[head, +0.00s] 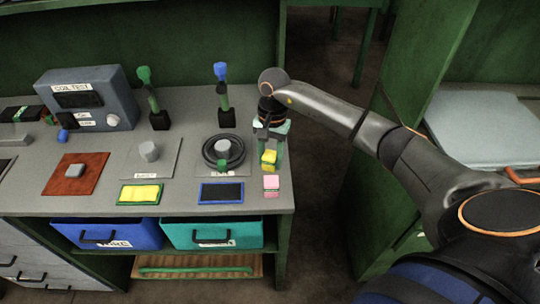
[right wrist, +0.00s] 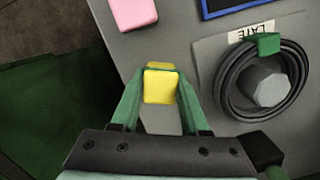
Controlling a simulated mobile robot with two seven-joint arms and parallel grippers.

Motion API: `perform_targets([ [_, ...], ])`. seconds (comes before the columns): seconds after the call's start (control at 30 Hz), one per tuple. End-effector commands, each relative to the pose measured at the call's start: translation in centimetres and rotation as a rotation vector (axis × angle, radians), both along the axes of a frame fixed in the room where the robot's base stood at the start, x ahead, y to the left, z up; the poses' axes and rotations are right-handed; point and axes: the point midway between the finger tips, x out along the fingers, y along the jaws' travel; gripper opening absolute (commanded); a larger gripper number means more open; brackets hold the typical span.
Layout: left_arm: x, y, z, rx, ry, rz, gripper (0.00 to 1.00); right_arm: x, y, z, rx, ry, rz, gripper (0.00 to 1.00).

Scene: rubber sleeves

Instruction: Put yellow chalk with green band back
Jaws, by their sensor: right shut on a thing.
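My right gripper (head: 268,150) is over the right end of the grey bench, pointing down. Its green fingers (right wrist: 158,100) are shut on a yellow chalk (head: 269,159), which shows as a yellow block between the fingertips in the right wrist view (right wrist: 160,86). I cannot make out a green band on it; the fingers cover its sides. I cannot tell whether the chalk touches the bench. A pink chalk (head: 271,183) lies apart from it, nearer the bench's front edge; it also shows in the right wrist view (right wrist: 134,12). My left gripper is not in view.
A black ring around a grey post (head: 222,148), with a green clip (right wrist: 263,44), stands beside the gripper. A blue-framed dark pad (head: 221,192) and a green-framed yellow pad (head: 139,194) lie along the front. Two upright handles (head: 222,88) stand behind. The bench ends right of the gripper.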

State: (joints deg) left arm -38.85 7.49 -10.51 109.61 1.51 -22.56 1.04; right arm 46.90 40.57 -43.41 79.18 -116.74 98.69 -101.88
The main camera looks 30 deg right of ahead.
Motion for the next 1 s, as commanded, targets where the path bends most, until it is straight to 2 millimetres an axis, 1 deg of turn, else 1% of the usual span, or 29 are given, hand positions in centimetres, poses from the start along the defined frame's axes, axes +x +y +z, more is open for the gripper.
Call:
perform_targets([
  [0.2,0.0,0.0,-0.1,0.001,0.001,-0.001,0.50,0.1,0.0,0.0,0.000,-0.002,0.000,0.00],
  [0.33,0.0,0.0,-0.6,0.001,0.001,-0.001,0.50,0.0,0.0,-0.4,0.000,-0.001,0.000,0.00],
  [0.37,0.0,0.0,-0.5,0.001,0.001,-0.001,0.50,0.0,0.0,-0.3,0.000,-0.001,0.000,0.47],
  [0.6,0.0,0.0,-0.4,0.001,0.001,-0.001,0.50,0.0,0.0,-0.3,0.000,-0.001,0.000,0.74],
  [0.87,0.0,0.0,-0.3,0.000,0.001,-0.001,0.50,0.0,0.0,-0.2,0.001,-0.001,0.000,0.75],
  [0.97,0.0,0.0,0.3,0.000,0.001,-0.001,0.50,0.0,0.0,0.3,0.001,-0.001,0.000,0.75],
  [1.0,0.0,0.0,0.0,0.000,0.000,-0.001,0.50,0.1,-0.1,0.6,-0.001,-0.004,0.000,0.75],
])
